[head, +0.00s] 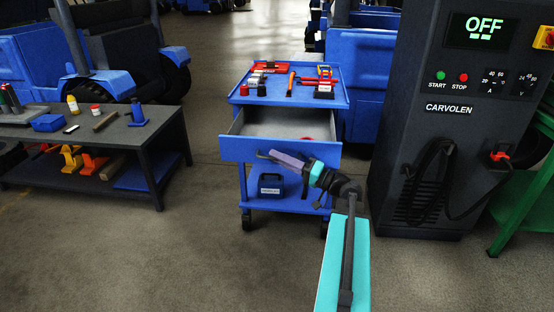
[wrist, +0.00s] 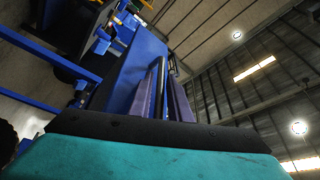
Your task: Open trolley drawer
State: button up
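The blue trolley (head: 246,97) stands in the middle of the head view. Its drawer (head: 237,149) is pulled well out, and its grey inside shows. My gripper (head: 283,159) lies along the drawer front, pointing left, with a dark handle (head: 263,155) at its fingertips. In the wrist view, the two purple fingers of my gripper (wrist: 163,95) are apart. A strip of blue shows between the bar and the right finger. Finger contact with the handle is not clear.
A dark workbench (head: 158,138) stands left, a dark CARVOLEN cabinet (head: 440,150) right. Floor (head: 200,250) in front is clear.

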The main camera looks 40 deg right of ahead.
jog(key=p+v, duration=0.1)
jog(key=v, duration=1.2)
jog(key=shift+s, duration=0.3)
